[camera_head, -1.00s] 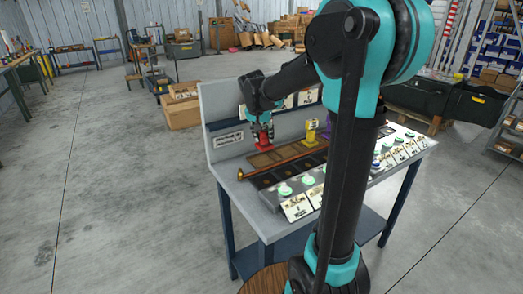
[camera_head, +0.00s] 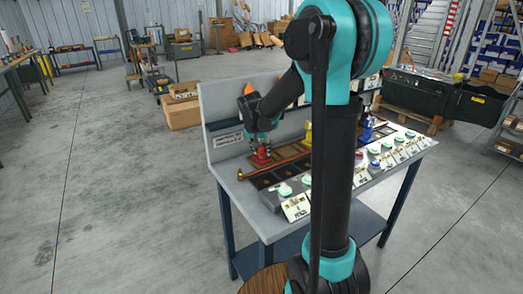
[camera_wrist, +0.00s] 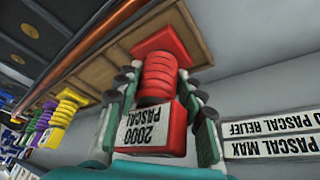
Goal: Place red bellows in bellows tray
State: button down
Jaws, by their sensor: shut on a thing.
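The red bellows (camera_wrist: 158,75) has a ribbed middle, a flat red flange and a block labelled "2000 PASCAL". It also shows in the head view (camera_head: 261,158), upright at the left end of the bellows tray. My gripper (camera_wrist: 160,112) is shut on the bellows, with fingers on both sides of its block; it shows above it in the head view (camera_head: 262,143). The brown bellows tray (camera_wrist: 100,50) has square compartments. The flange overlaps the tray's end compartment in the wrist view; I cannot tell whether it touches the tray floor.
A yellow bellows (camera_head: 308,134) stands further right along the bench (camera_head: 250,192). Purple and green ones (camera_wrist: 40,115) show in the wrist view. A brass-ended rod (camera_head: 268,169) lies in front of the tray. Buttons and label cards (camera_head: 296,207) line the front; a backboard (camera_head: 223,120) stands behind.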

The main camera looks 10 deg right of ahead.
jog(key=shift+f, duration=0.15)
jog(key=c, duration=1)
grip_release()
jog(key=shift+o, duration=0.2)
jog(key=v, duration=1.2)
jog(key=shift+a, duration=0.1)
